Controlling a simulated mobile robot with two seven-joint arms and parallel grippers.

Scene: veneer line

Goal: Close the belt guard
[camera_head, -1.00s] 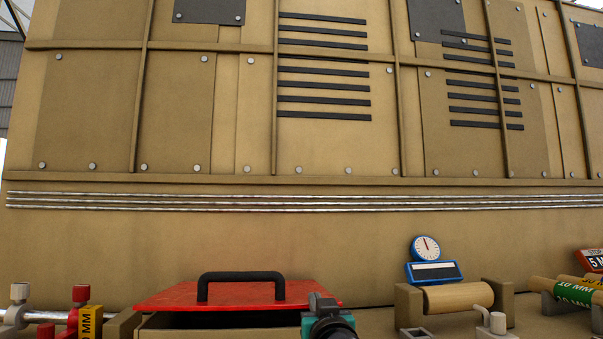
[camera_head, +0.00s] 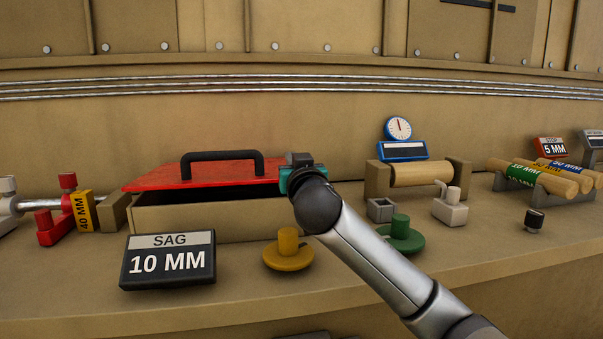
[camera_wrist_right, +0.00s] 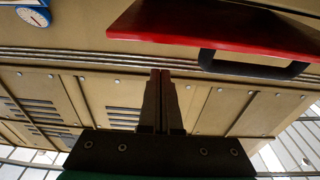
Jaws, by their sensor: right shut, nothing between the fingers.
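The belt guard is a red lid (camera_head: 158,179) with a black handle (camera_head: 222,155) over a tan box (camera_head: 190,219). It stands partly open, with a dark gap between lid and box. In the right wrist view the red lid (camera_wrist_right: 225,32) crosses the top, apart from the fingertips. My right gripper (camera_head: 298,159) is at the right end of the lid; whether it touches cannot be told from the head view. Its fingers (camera_wrist_right: 162,75) are together and empty in the wrist view. My left gripper is not in view.
A SAG 10 MM sign (camera_head: 168,260), a yellow knob (camera_head: 288,249) and a green knob (camera_head: 401,234) stand in front. A blue dial gauge (camera_head: 401,138) and roller (camera_head: 420,173) are to the right. Red clamp parts (camera_head: 68,215) stand left. The front counter strip is mostly clear.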

